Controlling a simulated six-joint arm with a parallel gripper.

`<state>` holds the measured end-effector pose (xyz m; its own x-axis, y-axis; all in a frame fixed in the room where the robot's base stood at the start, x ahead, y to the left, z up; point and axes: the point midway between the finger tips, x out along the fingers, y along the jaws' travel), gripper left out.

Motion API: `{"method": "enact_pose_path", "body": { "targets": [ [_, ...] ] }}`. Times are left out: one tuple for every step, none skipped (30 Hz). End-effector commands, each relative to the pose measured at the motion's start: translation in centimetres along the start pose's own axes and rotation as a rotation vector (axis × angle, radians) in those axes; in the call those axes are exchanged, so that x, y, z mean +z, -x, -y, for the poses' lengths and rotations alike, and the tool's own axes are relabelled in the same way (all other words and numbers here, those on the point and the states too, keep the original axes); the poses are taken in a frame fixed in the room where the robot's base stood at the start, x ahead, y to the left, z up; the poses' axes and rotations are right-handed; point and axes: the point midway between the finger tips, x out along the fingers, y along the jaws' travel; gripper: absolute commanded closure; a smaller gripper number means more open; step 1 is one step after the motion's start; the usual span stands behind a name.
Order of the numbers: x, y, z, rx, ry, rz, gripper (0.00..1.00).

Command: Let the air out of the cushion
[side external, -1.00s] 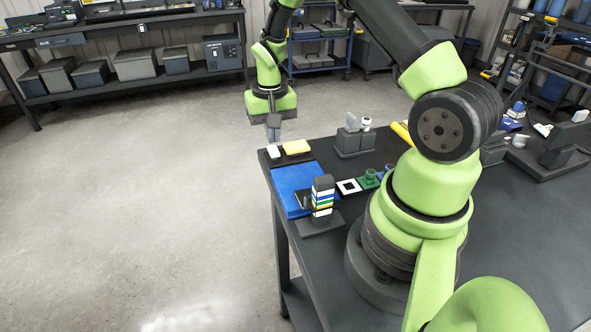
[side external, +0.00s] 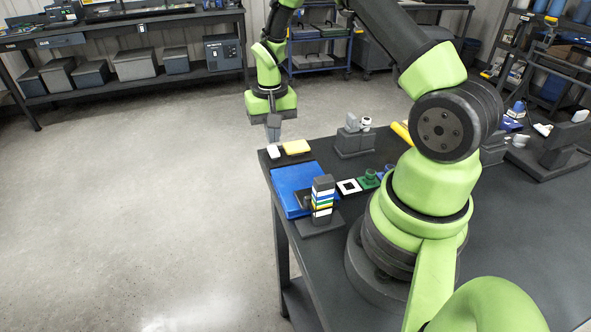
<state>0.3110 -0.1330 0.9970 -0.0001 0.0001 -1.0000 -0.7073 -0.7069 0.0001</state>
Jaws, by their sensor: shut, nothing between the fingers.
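A flat blue pad (side external: 290,187) lies at the left edge of the dark table; it may be the cushion, but I cannot tell for sure. No valve on it can be made out. My gripper (side external: 274,138) points down above the table's far left corner, beyond the pad. Its fingers are together and hold nothing. A small white block (side external: 273,152) and a yellow block (side external: 297,147) lie near the fingertips; I cannot tell the height between them.
A dark holder with a striped stack (side external: 322,197) stands at the pad's near right side. A white square frame (side external: 349,187) and a green round piece (side external: 369,178) lie to its right. A grey stand (side external: 354,142) is farther back. Open floor lies left of the table.

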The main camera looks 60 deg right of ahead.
Motion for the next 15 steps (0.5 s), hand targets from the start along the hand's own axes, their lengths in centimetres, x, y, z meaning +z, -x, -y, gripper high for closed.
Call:
{"method": "enact_pose_path", "body": {
  "targets": [
    [0.0, 0.0, 0.0, 0.0, 0.0, 0.0, 1.0],
    [0.0, 0.0, 0.0, 0.0, 0.0, 0.0, 1.0],
    [0.0, 0.0, 0.0, 0.0, 0.0, 0.0, 1.0],
    [0.0, 0.0, 0.0, 0.0, 0.0, 0.0, 1.0],
    [0.0, -0.1, 0.0, 0.0, 0.0, 0.0, 1.0],
    [0.0, -0.2, 0.0, 0.0, 0.0, 0.0, 1.0],
    [0.0, -0.3, 0.0, 0.0, 0.0, 0.001, 1.0],
    [0.0, -0.4, 0.0, 0.0, 0.0, 0.001, 1.0],
    [0.0, -0.5, 0.0, 0.0, 0.0, 0.001, 1.0],
    [0.0, -0.6, 0.0, 0.0, 0.0, 0.001, 1.0],
    [0.0, -0.7, 0.0, 0.0, 0.0, 0.001, 1.0],
    [0.0, -0.8, 0.0, 0.0, 0.0, 0.001, 1.0],
    [0.0, -0.9, 0.0, 0.0, 0.0, 0.001, 1.0],
    [0.0, -1.1, 0.0, 0.0, 0.0, 0.001, 1.0],
    [0.0, -1.2, 0.0, 0.0, 0.0, 0.001, 1.0]
  ]
}}
